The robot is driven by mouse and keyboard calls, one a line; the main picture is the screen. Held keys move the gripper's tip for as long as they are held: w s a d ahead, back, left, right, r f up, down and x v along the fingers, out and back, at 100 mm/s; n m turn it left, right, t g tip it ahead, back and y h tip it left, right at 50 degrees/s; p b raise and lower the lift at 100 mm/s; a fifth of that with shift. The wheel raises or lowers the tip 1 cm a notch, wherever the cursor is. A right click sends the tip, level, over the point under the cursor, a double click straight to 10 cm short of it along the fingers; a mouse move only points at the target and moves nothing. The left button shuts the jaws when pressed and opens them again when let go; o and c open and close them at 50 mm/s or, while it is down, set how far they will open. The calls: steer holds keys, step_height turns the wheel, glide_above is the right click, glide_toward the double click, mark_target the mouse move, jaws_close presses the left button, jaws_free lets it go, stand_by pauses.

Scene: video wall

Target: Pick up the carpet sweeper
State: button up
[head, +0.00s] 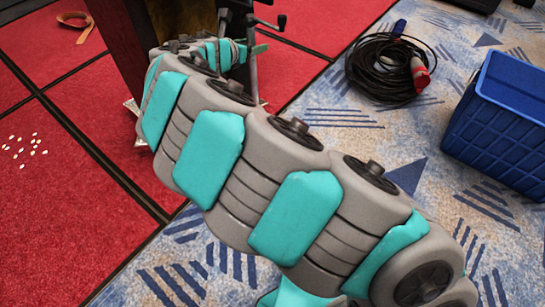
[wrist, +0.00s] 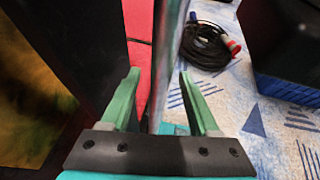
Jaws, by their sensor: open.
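I cannot clearly pick out a carpet sweeper in either view. In the wrist view a grey upright pole (wrist: 172,50) stands in the gap between the green fingers of my gripper (wrist: 160,74). I cannot tell whether it is the sweeper's handle or part of a stand. My gripper is open, and no grip on the pole shows. In the head view my gripper (head: 256,48) is at the top, beside a grey post (head: 251,75) and a dark crank-like handle (head: 276,23). My arm hides much of what is below.
A dark panel (wrist: 85,45) stands close on the left. A coiled black cable (head: 380,68) and a blue crate (head: 505,120) lie to the right on patterned carpet. Pale bits (head: 22,147) and an orange strap (head: 76,22) lie on red carpet at left.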

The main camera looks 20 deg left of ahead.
jaws_close()
stand_by(0.3)
stand_by(1.1)
